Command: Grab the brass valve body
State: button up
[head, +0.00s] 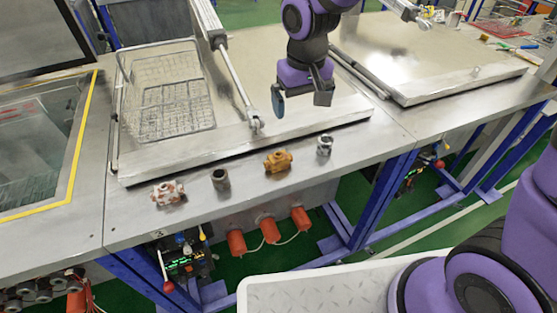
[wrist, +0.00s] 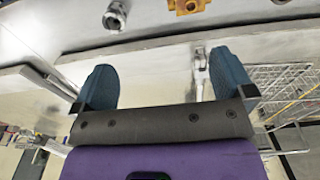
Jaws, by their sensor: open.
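The brass valve body (head: 278,161) is a golden-brown fitting on the front strip of the metal bench in the head view, between a dark grey cylinder and a silver fitting. It also shows in the wrist view (wrist: 188,5), cut off by the top edge. My gripper (head: 300,97) hangs above the bench lid, behind and above the brass valve body and apart from it. In the wrist view my gripper (wrist: 163,85) has its two blue fingers spread wide with nothing between them.
A silver fitting (head: 324,145), a dark cylinder (head: 220,180) and a reddish-white valve (head: 168,193) stand in a row on the bench front. A wire basket (head: 170,105) sits on the lid at left. A piston rod (head: 238,85) rises between basket and gripper.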

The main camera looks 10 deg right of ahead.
send_near(278, 154)
jog(key=shift+w+d+f+g, duration=0.25)
jog(key=shift+w+g, duration=0.15)
jog(key=shift+w, duration=0.05)
jog(key=shift+n, duration=0.3)
jog(key=f, duration=1)
jog(key=shift+s+a+f, duration=0.15)
jog(key=shift+a+f, duration=0.05)
jog(key=shift+f, duration=0.2)
jog(key=c, duration=1)
jog(key=shift+c, duration=0.5)
jog(key=shift+r, duration=0.2)
